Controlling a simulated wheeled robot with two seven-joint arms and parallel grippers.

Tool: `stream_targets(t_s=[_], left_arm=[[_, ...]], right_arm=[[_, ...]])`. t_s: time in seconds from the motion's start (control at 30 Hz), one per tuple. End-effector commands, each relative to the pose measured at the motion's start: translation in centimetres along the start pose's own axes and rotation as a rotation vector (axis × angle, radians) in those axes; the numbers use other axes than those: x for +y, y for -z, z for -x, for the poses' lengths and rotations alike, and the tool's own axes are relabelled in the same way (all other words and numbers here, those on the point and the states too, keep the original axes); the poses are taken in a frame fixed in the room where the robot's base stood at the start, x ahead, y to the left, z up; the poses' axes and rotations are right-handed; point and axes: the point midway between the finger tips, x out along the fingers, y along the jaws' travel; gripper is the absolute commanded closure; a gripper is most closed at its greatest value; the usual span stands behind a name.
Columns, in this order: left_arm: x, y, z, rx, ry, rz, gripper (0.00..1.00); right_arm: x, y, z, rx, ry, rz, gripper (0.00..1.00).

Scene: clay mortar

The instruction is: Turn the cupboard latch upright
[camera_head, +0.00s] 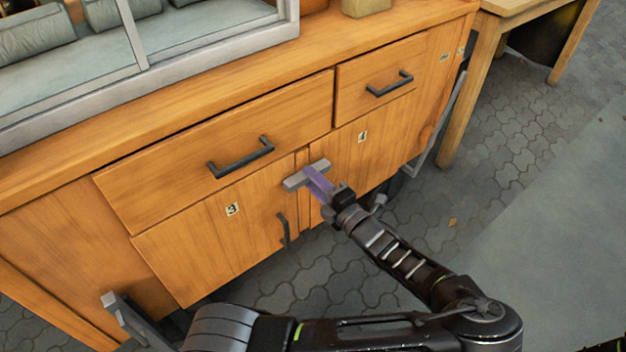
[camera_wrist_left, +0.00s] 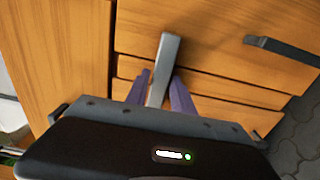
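The cupboard latch (camera_head: 296,181) is a short grey bar at the top of the seam between two wooden cupboard doors, marked 3 (camera_head: 185,245) and 4 (camera_head: 375,150). In the head view it lies crosswise, roughly level along the cupboard front. In the left wrist view, the latch bar (camera_wrist_left: 168,58) stands between two purple fingers. My left gripper (camera_head: 317,183) is at the latch, with one finger close on each side of the bar; it appears shut on it. The latch's pivot is hidden. My right gripper is not in view.
Dark bar handles sit on the left drawer (camera_head: 240,158), the right drawer (camera_head: 390,84) and door 3 (camera_head: 284,230). A grey-framed glass case (camera_head: 200,60) stands on the cupboard top. A wooden table (camera_head: 470,105) is at right. The paved floor (camera_head: 500,160) is clear at right.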

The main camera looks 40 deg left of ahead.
Motion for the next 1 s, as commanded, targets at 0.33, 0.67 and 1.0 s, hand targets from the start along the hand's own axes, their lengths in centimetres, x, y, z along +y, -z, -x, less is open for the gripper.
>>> stream_targets(t_s=[0.33, 0.67, 1.0], left_arm=[[0.0, 0.0, 0.0, 0.000, 0.001, 0.000, 1.00], [0.0, 0.0, 0.0, 0.000, 0.001, 0.002, 1.00], [0.2, 0.0, 0.1, 0.000, 0.002, 0.069, 1.00]], right_arm=[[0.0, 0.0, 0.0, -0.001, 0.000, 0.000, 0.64], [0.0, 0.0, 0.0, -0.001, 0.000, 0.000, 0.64], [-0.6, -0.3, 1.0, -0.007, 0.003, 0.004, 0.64]])
